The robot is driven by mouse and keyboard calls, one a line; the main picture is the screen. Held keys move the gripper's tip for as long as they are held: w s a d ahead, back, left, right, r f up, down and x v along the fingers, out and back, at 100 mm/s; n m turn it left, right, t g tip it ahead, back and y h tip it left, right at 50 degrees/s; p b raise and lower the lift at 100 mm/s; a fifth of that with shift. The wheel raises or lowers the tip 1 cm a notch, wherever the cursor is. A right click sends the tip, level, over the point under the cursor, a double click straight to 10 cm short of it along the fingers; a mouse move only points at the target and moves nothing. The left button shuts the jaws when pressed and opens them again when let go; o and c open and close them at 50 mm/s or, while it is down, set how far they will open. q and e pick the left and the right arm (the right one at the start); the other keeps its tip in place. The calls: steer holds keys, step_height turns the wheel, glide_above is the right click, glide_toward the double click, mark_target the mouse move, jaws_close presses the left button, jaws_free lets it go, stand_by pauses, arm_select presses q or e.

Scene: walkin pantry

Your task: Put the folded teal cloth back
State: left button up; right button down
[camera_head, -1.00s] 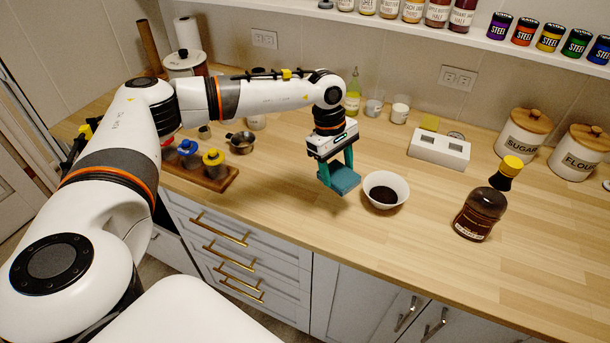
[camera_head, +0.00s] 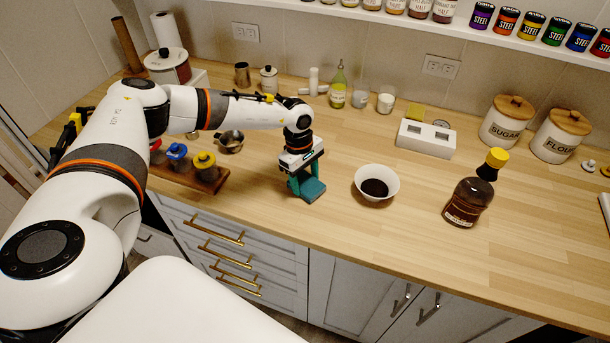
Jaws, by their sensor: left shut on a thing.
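The folded teal cloth (camera_head: 311,190) is a small flat block at the tips of my left gripper (camera_head: 304,183). The gripper points down and is shut on the cloth. The cloth is at or just above the wooden counter (camera_head: 340,237), near its front edge; I cannot tell whether it touches the wood. A white bowl with dark contents (camera_head: 377,184) stands to the right of the cloth, apart from it. My right gripper is not in view.
A wooden rack with coloured-top jars (camera_head: 190,173) and a metal cup (camera_head: 230,141) stand to the left. A white two-well holder (camera_head: 426,138) is behind the bowl. A dark bottle with a yellow cap (camera_head: 468,199) stands at the right. Counter between cloth and rack is clear.

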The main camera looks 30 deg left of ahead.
mark_target(301, 179)
arm_select(q)
steer(key=shift+f, duration=0.25)
steer(key=o, duration=0.9)
steer(key=shift+r, duration=0.1)
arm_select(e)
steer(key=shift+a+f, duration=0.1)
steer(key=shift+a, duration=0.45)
arm_select(q)
steer(key=shift+r, duration=0.2)
steer(key=shift+w+r, duration=0.1)
steer(key=shift+r, duration=0.25)
steer(key=r+b, duration=0.1)
steer(key=r, duration=0.2)
steer(key=a+r+b, duration=0.1)
steer(key=r, duration=0.7)
steer(key=shift+a+b, duration=0.35)
steer(key=shift+b, duration=0.05)
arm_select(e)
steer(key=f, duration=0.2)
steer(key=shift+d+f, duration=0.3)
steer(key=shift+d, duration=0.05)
arm_select(q)
steer(key=shift+d, duration=0.1)
